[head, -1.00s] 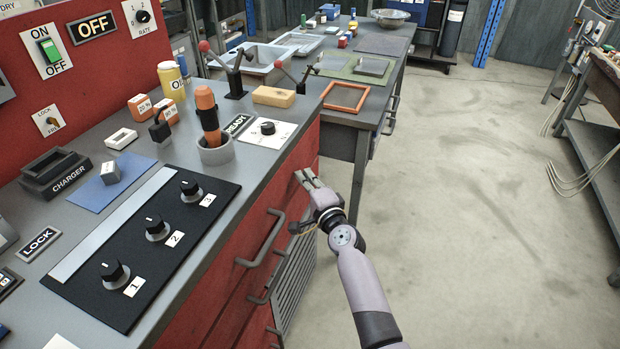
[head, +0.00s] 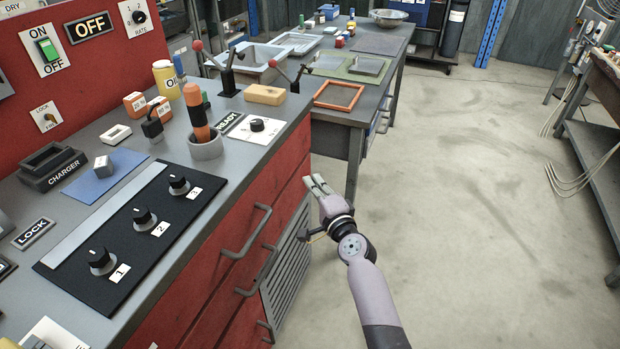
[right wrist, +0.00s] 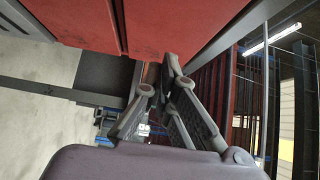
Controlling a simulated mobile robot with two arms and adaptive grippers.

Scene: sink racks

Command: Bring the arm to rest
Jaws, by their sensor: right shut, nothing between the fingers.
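My right gripper (head: 314,183) is shut and empty. It hangs in the open air in front of the red cabinet (head: 262,190), to the right of its front face and lower than the counter top. In the right wrist view its fingers (right wrist: 158,78) are together with nothing between them, and red cabinet panels (right wrist: 160,25) fill the top of the picture. My left gripper is in neither view.
The grey counter (head: 60,215) holds knobs, a charger (head: 52,167) and an orange-handled tool (head: 198,120). Drawer handles (head: 247,235) stick out of the cabinet front. A second bench (head: 345,125) stands beyond. The floor (head: 470,200) at the right is clear.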

